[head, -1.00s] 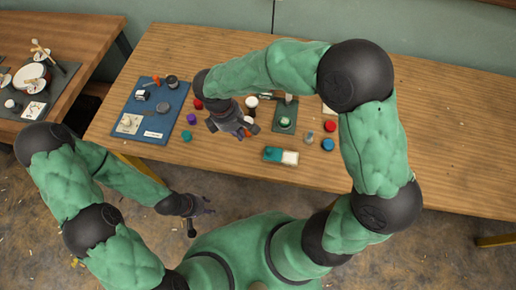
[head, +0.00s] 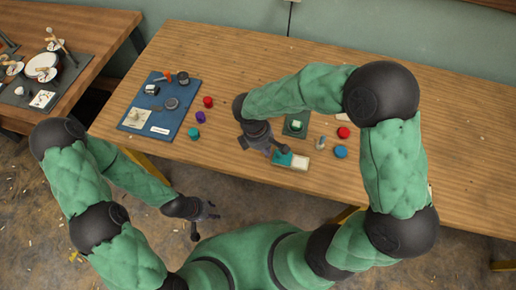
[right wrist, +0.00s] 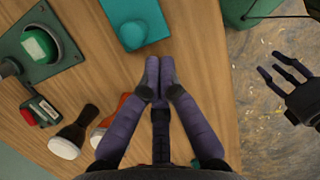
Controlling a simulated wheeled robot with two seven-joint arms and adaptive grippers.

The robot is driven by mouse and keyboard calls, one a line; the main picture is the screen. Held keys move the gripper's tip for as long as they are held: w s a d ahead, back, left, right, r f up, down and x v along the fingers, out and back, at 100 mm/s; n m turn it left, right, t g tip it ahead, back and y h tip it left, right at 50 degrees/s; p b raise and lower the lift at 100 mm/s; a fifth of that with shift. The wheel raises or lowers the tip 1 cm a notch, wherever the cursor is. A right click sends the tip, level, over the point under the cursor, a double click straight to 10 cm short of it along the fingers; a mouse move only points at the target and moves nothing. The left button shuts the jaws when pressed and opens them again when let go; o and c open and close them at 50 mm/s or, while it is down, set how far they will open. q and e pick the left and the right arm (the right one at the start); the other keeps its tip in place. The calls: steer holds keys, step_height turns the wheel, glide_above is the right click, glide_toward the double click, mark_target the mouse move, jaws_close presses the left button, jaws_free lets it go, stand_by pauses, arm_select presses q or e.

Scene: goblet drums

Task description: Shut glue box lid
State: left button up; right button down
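The glue box looks like a small teal and white block (head: 301,163) near the table's front edge. Its teal part is on the left, and the white part beside it may be the open inside; I cannot tell for sure. In the right wrist view a teal part with a rounded knob (right wrist: 133,20) lies just beyond my fingertips. My right gripper (head: 277,151) hangs at the box's left end. In its wrist view its fingertips (right wrist: 160,66) are together, with nothing between them; contact is unclear. My left gripper (head: 205,218) is off the table with fingers spread, also in the right wrist view (right wrist: 282,78).
A green tray (right wrist: 72,52) with a green-topped round piece stands behind the box. Red (head: 343,132) and blue (head: 340,152) round pieces lie to its right. A blue mat (head: 140,92) with tools lies at left. The table's right side is clear.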

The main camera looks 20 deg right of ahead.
mark_target(290, 161)
steer(key=shift+s+d, duration=0.1)
steer(key=shift+d, duration=0.15)
steer(key=s+d, duration=0.1)
steer(key=d, duration=0.1)
steer(key=s+d+p, duration=0.1)
steer(key=d, duration=0.1)
steer(key=s+d, duration=0.1)
steer(key=d, duration=0.1)
steer(key=shift+s, duration=0.3)
steer(key=shift+a, duration=0.1)
